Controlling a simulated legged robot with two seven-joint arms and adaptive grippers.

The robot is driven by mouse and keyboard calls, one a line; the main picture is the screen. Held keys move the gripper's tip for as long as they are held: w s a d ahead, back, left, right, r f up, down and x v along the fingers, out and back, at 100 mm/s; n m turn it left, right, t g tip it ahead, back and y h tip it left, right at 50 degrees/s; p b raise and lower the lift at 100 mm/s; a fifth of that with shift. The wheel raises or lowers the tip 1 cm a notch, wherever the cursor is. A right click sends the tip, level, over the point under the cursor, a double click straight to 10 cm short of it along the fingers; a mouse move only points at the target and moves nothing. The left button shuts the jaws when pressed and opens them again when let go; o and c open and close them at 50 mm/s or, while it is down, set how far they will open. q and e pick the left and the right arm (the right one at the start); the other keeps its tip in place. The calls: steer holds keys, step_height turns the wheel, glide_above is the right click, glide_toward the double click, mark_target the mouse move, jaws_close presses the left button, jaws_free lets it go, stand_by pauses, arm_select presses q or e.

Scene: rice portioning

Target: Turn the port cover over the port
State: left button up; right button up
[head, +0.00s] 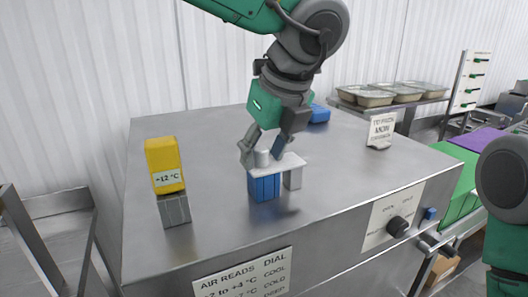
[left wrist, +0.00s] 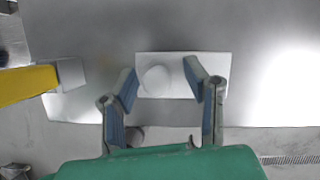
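The port cover (head: 290,162) looks like a flat white plate with a round pale knob (head: 262,158) on top. It lies level above a blue ribbed block (head: 264,187) and a short grey post (head: 293,179). The plate also shows in the left wrist view (left wrist: 210,88), with the knob (left wrist: 155,79) near its left end. My left gripper (head: 263,153) points down with a finger on each side of the knob. In the left wrist view its fingers (left wrist: 161,80) stand apart, with gaps beside the knob. I cannot make out a port opening. My right gripper is out of view.
A steel cabinet top (head: 220,135) carries everything. A blue object (head: 319,113) lies behind my gripper. A small sign (head: 381,131) stands at right. A dark dial (head: 397,226) is on the front.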

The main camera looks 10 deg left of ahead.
arm_select(q)
steer(key=v, duration=1.1)
steer(key=shift+d+r, duration=0.25)
steer(key=shift+r, duration=0.1)
steer(key=shift+s, duration=0.1)
